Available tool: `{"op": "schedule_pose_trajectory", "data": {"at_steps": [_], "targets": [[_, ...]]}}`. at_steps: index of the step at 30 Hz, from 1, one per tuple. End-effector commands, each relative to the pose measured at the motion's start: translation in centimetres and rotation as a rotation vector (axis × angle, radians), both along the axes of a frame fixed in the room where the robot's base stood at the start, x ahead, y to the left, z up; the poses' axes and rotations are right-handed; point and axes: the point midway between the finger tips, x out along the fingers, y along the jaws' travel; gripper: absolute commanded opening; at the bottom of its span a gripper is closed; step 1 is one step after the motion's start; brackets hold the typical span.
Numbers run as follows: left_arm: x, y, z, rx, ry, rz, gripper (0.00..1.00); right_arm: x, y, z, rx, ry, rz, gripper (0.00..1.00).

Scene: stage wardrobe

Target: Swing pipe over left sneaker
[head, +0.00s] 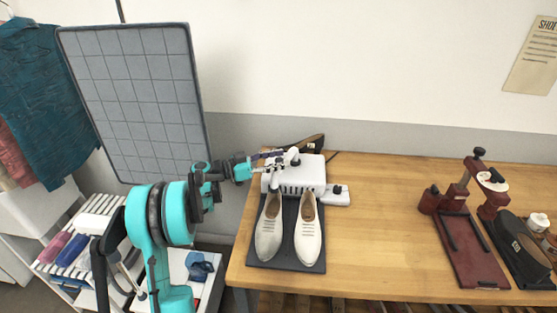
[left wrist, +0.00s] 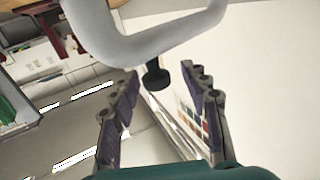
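Two white lace-up shoes, the left sneaker (head: 268,238) and the right one (head: 308,238), stand side by side on a dark mat (head: 292,265) in the head view. Behind them is a white machine (head: 307,176), with pale pipe parts at its top left, partly hidden by my gripper. My left gripper (head: 272,157) reaches in from the left at these parts. In the left wrist view, a thick, curved grey-white pipe (left wrist: 130,45) with a black knob (left wrist: 157,76) shows ahead. The knob is between the spread fingers (left wrist: 160,95), with gaps on both sides. My right gripper is not visible.
The wooden table (head: 385,215) is clear right of the shoes. A dark red press-like device (head: 465,235) stands farther right. A grey padded panel (head: 145,95) rises at the left, near my arm. A slatted rack (head: 75,240) stands below it.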

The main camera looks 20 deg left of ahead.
Motion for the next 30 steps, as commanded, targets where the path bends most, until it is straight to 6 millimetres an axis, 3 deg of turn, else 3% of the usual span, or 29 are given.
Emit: {"op": "schedule_pose_trajectory", "data": {"at_steps": [7, 21, 30], "targets": [[-0.8, 1.0, 0.0, 0.0, 0.0, 0.002, 0.46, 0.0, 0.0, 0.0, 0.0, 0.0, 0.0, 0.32], [-6.9, 8.0, 0.0, 0.0, 0.0, 0.003, 0.46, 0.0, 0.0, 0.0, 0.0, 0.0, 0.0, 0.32], [-8.0, 9.1, 0.0, 0.0, 0.0, 0.001, 0.46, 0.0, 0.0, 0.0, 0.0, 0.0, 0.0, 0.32]]}}
